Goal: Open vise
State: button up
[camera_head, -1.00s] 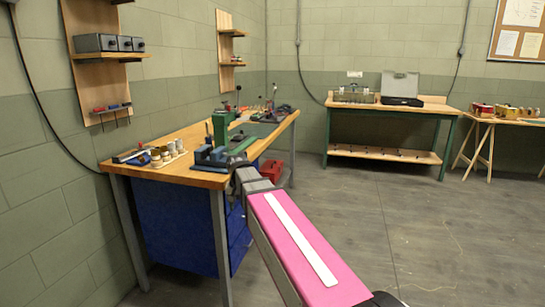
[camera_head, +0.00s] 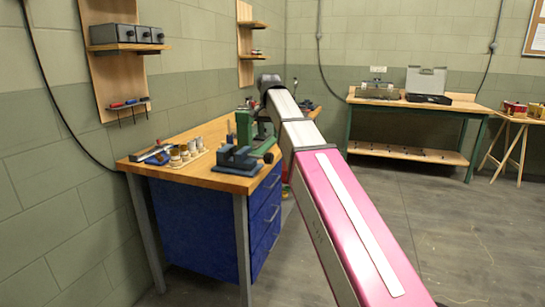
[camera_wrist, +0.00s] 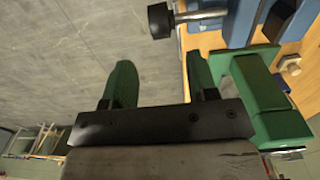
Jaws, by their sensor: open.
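The blue vise (camera_head: 237,158) sits on the front right corner of the wooden workbench in the head view. A dark round knob (camera_head: 268,157) projects from its right side. In the wrist view the vise (camera_wrist: 240,25) is partly visible at the top right, with its silver screw bar (camera_wrist: 200,14) and black knob (camera_wrist: 160,20) pointing left. My gripper (camera_wrist: 158,78) has two green fingers spread apart with nothing between them. The knob lies beyond the fingertips, apart from them.
A green machine (camera_wrist: 258,95) stands close to my right finger; it also shows in the head view (camera_head: 245,124). Small cups (camera_head: 185,154) stand on the workbench (camera_head: 205,179) left of the vise. Open floor (camera_head: 440,230) lies to the right.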

aim_at(269, 153)
notch_tip(269, 153, down, 11)
jog(key=shift+r, duration=0.15)
dwell(0.4)
jog(key=c, duration=0.8)
